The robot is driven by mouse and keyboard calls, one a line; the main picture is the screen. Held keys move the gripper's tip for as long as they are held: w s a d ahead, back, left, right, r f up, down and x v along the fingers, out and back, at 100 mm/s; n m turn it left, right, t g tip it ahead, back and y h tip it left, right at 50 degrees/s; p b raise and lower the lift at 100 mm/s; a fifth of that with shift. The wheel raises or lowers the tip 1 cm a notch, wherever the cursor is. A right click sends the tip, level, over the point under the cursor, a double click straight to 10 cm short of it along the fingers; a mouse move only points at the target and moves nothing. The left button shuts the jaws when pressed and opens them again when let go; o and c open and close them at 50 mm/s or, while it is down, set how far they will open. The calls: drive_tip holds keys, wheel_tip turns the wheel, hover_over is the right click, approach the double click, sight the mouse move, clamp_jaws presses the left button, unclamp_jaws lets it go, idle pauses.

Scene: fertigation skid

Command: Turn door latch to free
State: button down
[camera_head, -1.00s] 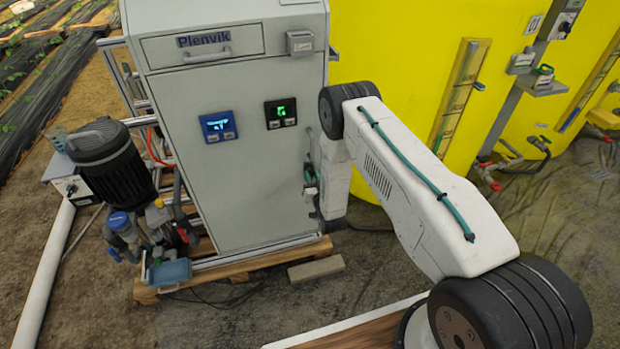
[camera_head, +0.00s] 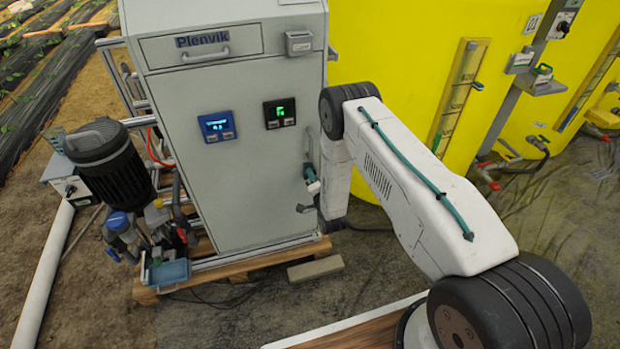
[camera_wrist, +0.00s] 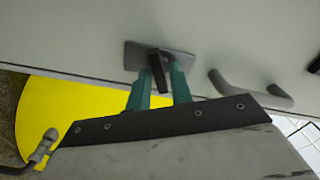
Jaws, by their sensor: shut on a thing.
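The door latch is a small dark lever (camera_wrist: 157,70) on a grey plate (camera_wrist: 133,53) fixed to the pale cabinet door. My gripper (camera_wrist: 163,76) has its two teal fingers either side of the lever and is shut on it. In the wrist view the lever points down the picture between the fingers, slightly tilted. In the head view my gripper (camera_head: 311,174) is at the right edge of the cabinet door (camera_head: 240,180); the latch cannot be made out there, and my arm covers part of that area.
A grey bar handle (camera_wrist: 250,90) sits beside the latch. The cabinet stands on a wooden pallet (camera_head: 235,265), with a loose block (camera_head: 315,268) in front. A yellow tank (camera_head: 400,60) stands behind on the right. A pump (camera_head: 112,165) stands to the left.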

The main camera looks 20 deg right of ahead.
drive_tip(key=m, duration=0.5)
drive_tip(key=shift+f, duration=0.1)
idle(0.5)
drive_tip(key=c, duration=1.5)
unclamp_jaws()
drive_tip(key=s, duration=0.7)
drive_tip(key=shift+s, duration=0.4)
